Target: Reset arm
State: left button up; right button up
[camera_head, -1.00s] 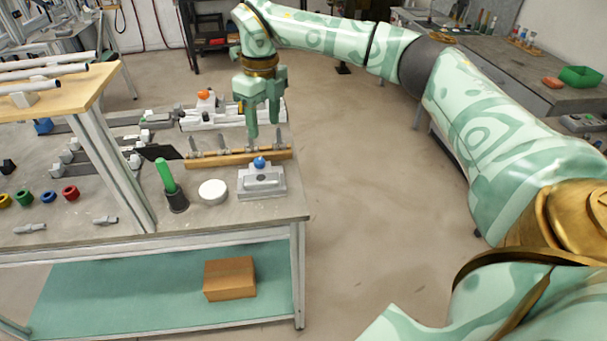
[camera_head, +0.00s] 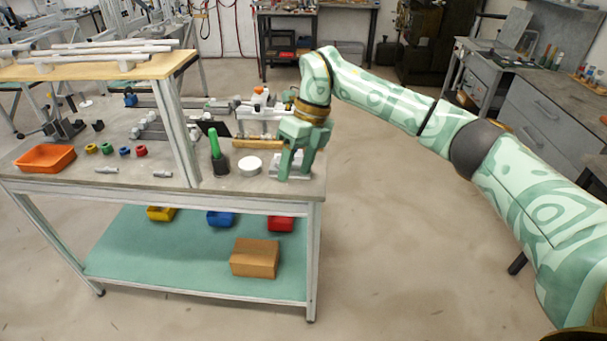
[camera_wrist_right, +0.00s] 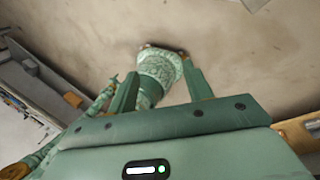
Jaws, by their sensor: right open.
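My right arm (camera_head: 390,108) comes in from the right in the head view. Its green right gripper (camera_head: 295,176) points down at the front right corner of the workbench (camera_head: 240,187). The jaws are open and nothing shows between them. The gripper hides most of a grey block fixture (camera_head: 299,184) behind it; I cannot tell whether they touch. In the right wrist view the two fingers of the gripper (camera_wrist_right: 160,80) stand apart, with floor and my own patterned body beyond. My left gripper is out of view.
A green-handled tool (camera_head: 216,150) stands upright in a dark holder beside a white round disc (camera_head: 249,165). A wooden rail (camera_head: 258,144) lies behind them. A raised wooden shelf (camera_head: 95,69) and its post (camera_head: 177,130) stand left. Floor right of the bench is clear.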

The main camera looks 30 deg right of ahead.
jog(key=shift+s+a, duration=0.15)
jog(key=shift+f, duration=0.1)
dwell(0.3)
